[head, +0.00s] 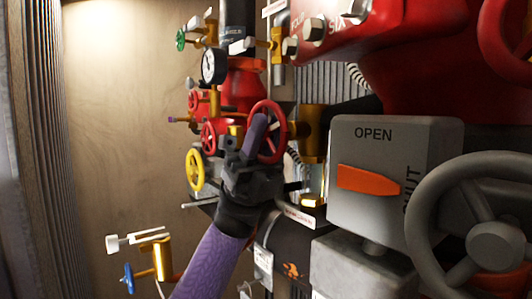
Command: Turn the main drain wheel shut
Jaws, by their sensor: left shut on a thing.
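A red handwheel (283,130) stands in the middle of the head view, on a brass valve (312,135). My left gripper (254,138) reaches up from below and is shut on the red handwheel at its left side. The fingers hide part of the rim and hub. No label that names this wheel as the main drain can be read. My right gripper is out of view.
Smaller red (208,135), yellow (195,170), green (181,39) and blue (128,278) wheels and a gauge (213,66) stand left. A grey box (385,145) with an orange pointer and a large grey wheel (495,245) crowd the right. The far left wall (120,120) is clear.

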